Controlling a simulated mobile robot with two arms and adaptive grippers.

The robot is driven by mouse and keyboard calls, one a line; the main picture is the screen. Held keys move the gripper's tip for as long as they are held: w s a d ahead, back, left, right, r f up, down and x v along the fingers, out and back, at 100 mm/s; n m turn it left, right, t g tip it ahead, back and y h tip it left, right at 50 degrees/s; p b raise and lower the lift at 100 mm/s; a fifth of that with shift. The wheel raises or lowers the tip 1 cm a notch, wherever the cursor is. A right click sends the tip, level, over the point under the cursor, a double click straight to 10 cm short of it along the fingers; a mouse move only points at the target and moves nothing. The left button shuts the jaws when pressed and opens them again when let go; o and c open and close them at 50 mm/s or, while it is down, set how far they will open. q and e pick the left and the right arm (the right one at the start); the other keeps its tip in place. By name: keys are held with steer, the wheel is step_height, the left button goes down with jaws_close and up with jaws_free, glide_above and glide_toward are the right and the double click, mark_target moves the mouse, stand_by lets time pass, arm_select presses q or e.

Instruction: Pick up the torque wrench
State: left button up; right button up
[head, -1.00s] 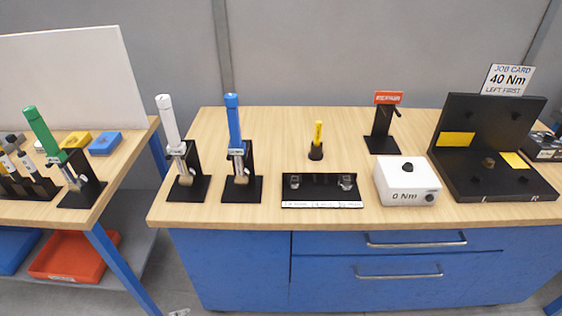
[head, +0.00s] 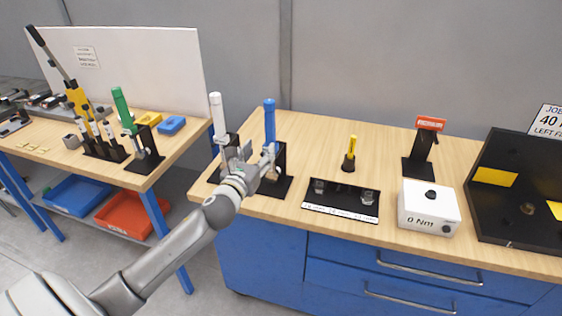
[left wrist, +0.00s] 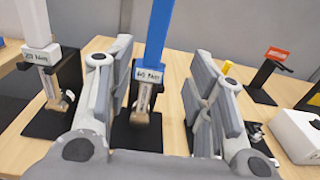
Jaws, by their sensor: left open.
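Torque wrenches with coloured handles stand upright in black stands. A blue-handled wrench (head: 270,120) and a white-handled wrench (head: 216,115) stand side by side at the left end of the workbench; a green-handled wrench (head: 122,106) stands on the left table. My left gripper (head: 254,160) is open just in front of the blue wrench. In the left wrist view, the blue wrench (left wrist: 158,40) appears between the spread fingers, apart from both, and the white wrench (left wrist: 34,22) is left of them. The blue wrench's lower part is partly hidden by the gripper in the head view.
Right of the blue wrench are a black socket tray (head: 340,203), a yellow-handled tool (head: 352,147), a white box reading 0 Nm (head: 428,212) and a stand with a red sign (head: 418,168). A black fixture (head: 500,205) stands at the right. A gap separates the two tables.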

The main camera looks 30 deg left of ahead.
mark_target(268, 134)
arm_select(q)
steer(key=x, duration=0.3)
steer(key=p+x, duration=0.1)
steer(key=x, duration=0.1)
steer(key=shift+a+r, duration=0.1)
steer(key=shift+a, duration=0.15)
steer(key=shift+w, duration=0.45)
steer(key=shift+w+a+r+p, duration=0.1)
steer(key=shift+w+p, duration=0.15)
steer(key=shift+p, duration=0.05)
steer(key=p+x, duration=0.1)
steer(key=x, duration=0.2)
steer(key=shift+a, duration=0.15)
steer(key=shift+w+a, duration=0.15)
steer(key=shift+w, duration=0.55)
jaws_close()
